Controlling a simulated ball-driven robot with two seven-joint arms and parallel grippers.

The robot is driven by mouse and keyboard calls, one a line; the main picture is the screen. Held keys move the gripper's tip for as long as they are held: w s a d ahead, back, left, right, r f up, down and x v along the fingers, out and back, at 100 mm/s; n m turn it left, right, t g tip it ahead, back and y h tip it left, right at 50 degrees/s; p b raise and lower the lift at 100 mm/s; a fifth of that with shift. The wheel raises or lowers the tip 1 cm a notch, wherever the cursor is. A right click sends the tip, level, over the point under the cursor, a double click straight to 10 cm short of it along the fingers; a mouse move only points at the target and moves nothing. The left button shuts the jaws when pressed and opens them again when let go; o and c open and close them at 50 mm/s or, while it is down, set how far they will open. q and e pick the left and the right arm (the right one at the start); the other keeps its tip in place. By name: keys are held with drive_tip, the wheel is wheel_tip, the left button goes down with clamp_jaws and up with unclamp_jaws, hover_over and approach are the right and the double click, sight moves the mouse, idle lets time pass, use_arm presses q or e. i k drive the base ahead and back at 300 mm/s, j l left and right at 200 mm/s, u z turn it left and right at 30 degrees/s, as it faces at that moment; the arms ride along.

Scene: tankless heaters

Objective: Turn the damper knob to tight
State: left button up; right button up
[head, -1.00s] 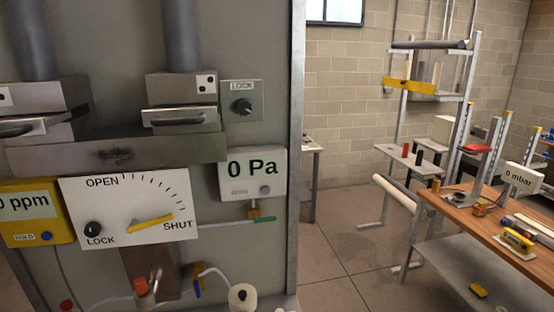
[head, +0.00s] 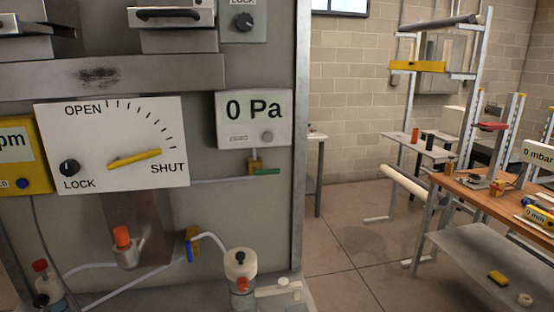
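A white damper plate (head: 90,130) is fixed on the grey panel at the left of the head view. It has a tick scale marked OPEN at the top and SHUT at the lower right. A yellow lever (head: 134,158) on it points right and slightly up, close to SHUT. A small black knob (head: 69,167) sits above the word LOCK at the plate's lower left. Another black knob (head: 244,22) is on a grey plate at the top, its label cut by the frame edge. Neither gripper shows.
A gauge (head: 254,117) reads 0 Pa. A yellow meter (head: 25,160) is cut off at the left edge. Tubes, an orange-capped fitting (head: 123,240) and a white bottle (head: 240,268) stand below. A wooden workbench (head: 470,187) stands at right; floor between is open.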

sight(70, 167)
drive_tip(key=u, duration=1.3)
